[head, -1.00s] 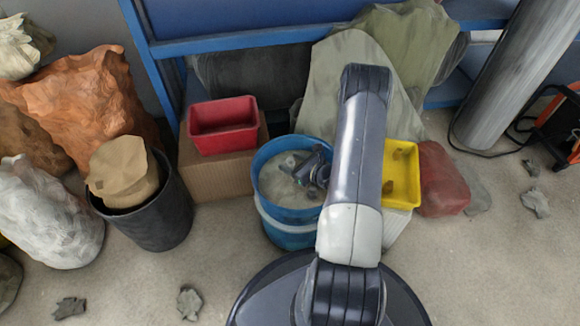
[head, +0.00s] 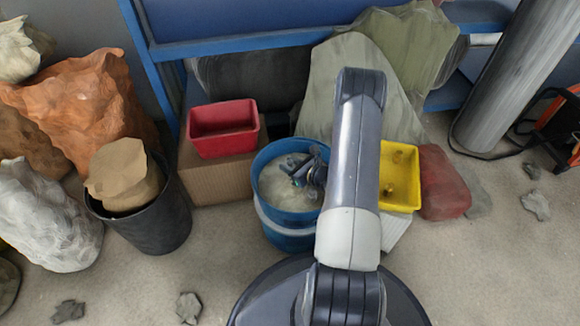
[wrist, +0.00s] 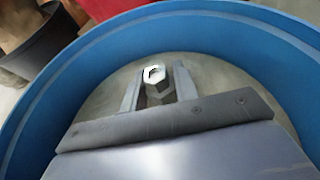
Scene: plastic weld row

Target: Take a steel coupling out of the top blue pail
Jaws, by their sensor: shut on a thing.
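The top blue pail (head: 264,158) stands in the middle of the head view, stacked on another blue pail (head: 290,236). Its blue wall (wrist: 45,100) curves around my gripper in the wrist view. My gripper (head: 298,178) is inside the pail's mouth, partly hidden by my arm in the head view. In the wrist view my gripper (wrist: 157,84) is shut on a grey steel coupling (wrist: 154,74), a hex piece with a hole, held between the two fingers. The pale bottom of the pail shows around it. Other couplings cannot be made out clearly.
A red bin (head: 224,128) sits on a cardboard box (head: 215,180) left of the pail. A yellow bin (head: 400,176) stands to the right, beside a red bag (head: 443,182). A dark bucket (head: 150,225) with a paper sack stands further left. The front floor is mostly clear.

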